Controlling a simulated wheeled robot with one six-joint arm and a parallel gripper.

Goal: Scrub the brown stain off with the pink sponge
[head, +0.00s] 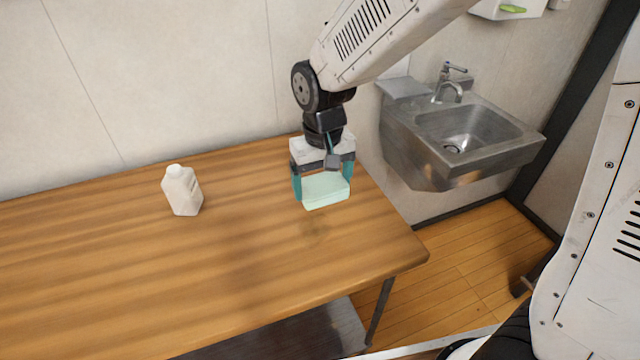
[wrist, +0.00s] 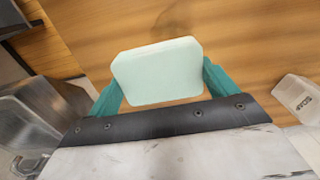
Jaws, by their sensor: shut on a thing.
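My gripper (head: 323,187) is shut on a pale mint-green sponge (head: 327,194), held between its two teal fingers. The sponge looks mint green, not pink, and no pink sponge is in view. It also shows in the wrist view (wrist: 158,73). The sponge is over the right part of the wooden table; I cannot tell whether it touches the top. A faint brownish stain (head: 316,229) lies on the table just in front of the sponge. A dim darker patch shows beyond the sponge in the wrist view (wrist: 185,14).
A white soap bottle (head: 182,191) stands upright on the table to the left, also in the wrist view (wrist: 299,98). A steel sink (head: 462,130) is on the wall beyond the table's right edge. The table's (head: 120,270) front and left areas are clear.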

